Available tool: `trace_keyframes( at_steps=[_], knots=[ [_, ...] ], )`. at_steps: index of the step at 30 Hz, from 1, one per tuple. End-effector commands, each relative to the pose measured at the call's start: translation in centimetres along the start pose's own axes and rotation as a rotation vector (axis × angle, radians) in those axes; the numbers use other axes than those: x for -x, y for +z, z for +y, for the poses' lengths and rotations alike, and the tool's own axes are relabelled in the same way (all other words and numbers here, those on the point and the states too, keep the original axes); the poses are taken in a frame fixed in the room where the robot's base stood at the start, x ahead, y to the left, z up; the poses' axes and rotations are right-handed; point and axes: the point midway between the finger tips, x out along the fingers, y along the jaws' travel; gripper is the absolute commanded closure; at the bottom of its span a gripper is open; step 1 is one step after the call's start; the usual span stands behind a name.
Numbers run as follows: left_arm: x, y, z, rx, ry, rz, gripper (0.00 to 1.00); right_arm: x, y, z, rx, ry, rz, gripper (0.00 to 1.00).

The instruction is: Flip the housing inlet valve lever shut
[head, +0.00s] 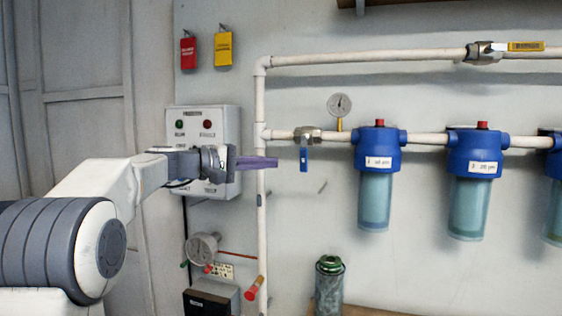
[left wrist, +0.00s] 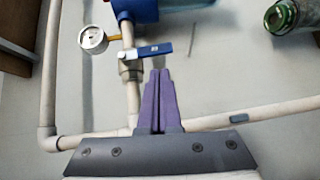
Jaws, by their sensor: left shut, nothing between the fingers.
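The housing inlet valve (head: 308,134) sits on the middle white pipe, left of the first blue filter housing. Its blue lever (head: 303,159) hangs straight down, across the line of the pipe. In the left wrist view the blue lever (left wrist: 147,51) lies crosswise over the pipe, just beyond the fingertips. My left gripper (head: 277,162) has its purple fingers pressed together and empty. It points right, at the lever's height, with a small gap to the lever in the head view. The left gripper (left wrist: 158,72) also shows shut in the left wrist view. My right gripper is not in view.
A pressure gauge (head: 340,105) stands above the pipe right of the valve. Filter housings (head: 378,150) hang farther right. A grey control box (head: 222,120) is behind my left wrist. A yellow-handled valve (head: 525,46) is on the upper pipe. A green-topped bottle (head: 329,285) stands below.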

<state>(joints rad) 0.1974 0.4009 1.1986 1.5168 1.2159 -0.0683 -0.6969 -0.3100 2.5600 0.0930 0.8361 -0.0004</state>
Motion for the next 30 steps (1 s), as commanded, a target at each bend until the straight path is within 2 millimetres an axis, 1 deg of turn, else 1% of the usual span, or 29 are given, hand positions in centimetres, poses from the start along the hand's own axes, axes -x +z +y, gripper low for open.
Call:
trace_keyframes(
  at_steps=[1,3,6,9,15,20,23,26,29,30],
  knots=[
    [1.2,-0.1,-0.1,-0.002,0.000,0.005,1.00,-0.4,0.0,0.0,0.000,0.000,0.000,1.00],
    [2.4,-0.1,-0.1,0.000,0.000,0.005,1.00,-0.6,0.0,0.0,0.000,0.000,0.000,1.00],
    [3.8,-0.1,-0.1,0.000,0.000,0.004,1.00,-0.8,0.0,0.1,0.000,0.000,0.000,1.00],
    [4.6,-0.1,0.0,0.000,0.000,0.003,1.00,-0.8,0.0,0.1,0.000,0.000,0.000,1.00],
    [4.9,0.0,0.0,0.001,0.000,0.001,1.00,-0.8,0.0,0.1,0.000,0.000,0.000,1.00],
    [4.9,0.0,0.0,0.000,0.001,0.001,1.00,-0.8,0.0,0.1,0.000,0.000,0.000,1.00],
    [4.5,0.4,-0.1,0.003,-0.013,-0.007,1.00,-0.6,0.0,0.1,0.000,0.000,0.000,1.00],
    [3.0,2.4,-0.9,0.012,-0.070,-0.037,1.00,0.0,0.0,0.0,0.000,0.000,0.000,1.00],
    [0.9,6.0,-2.8,0.019,-0.181,-0.092,1.00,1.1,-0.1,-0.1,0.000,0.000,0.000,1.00],
    [0.1,7.9,-3.8,0.016,-0.237,-0.119,1.00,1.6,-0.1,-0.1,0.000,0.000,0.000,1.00]
  ],
)
